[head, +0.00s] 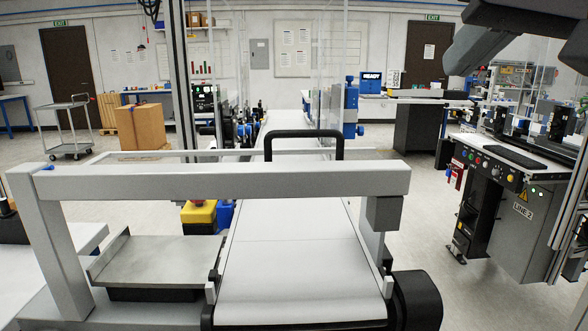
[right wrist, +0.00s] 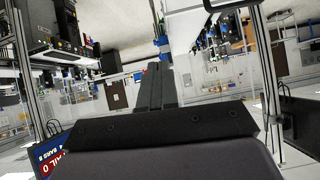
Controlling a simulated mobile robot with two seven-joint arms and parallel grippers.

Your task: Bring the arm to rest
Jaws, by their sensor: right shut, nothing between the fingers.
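My right arm (head: 530,22) shows as dark grey parts at the top right of the head view, raised above the floor and clear of the conveyors. In the right wrist view, my right gripper (right wrist: 155,72) has its two dark fingers together, with nothing between them. The gripper's dark body fills the bottom of that view. The wrist view shows the room tilted and from high up. My left gripper does not show in either view.
A white belt conveyor (head: 300,256) runs ahead, under a grey crossbar frame (head: 220,181). A metal tray (head: 160,262) lies left of it. A LINE 2 machine (head: 522,215) stands at the right. Open floor (head: 420,200) lies between the conveyor and that machine.

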